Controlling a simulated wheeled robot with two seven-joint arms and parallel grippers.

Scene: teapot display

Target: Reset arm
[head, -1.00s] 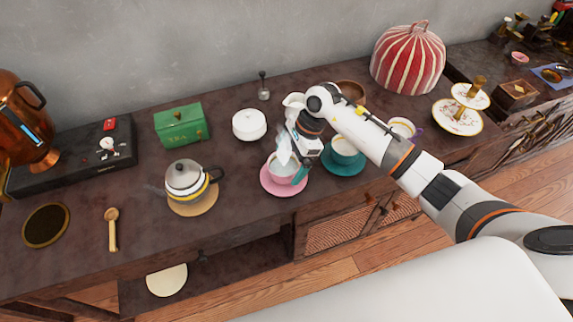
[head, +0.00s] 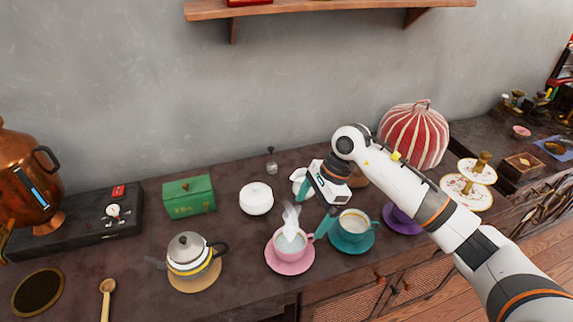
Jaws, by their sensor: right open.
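My right arm comes in from the lower right over the dark wooden counter (head: 225,285). Its gripper (head: 316,210) is open, with its teal fingers above and between the pink cup (head: 291,246) and the teal cup (head: 354,226). Nothing shows between its fingers. The pink cup stands on a pink saucer (head: 289,267), with whitish steam over it. The teal cup stands on a teal saucer (head: 351,246) and holds a pale drink. My left gripper is out of view.
A teapot (head: 187,256) sits on a round mat. A green tea box (head: 189,196), a white lidded bowl (head: 256,198) and a white jug (head: 299,179) stand behind. A copper urn (head: 22,180) is at the left; a striped cosy (head: 414,136) is at the back right.

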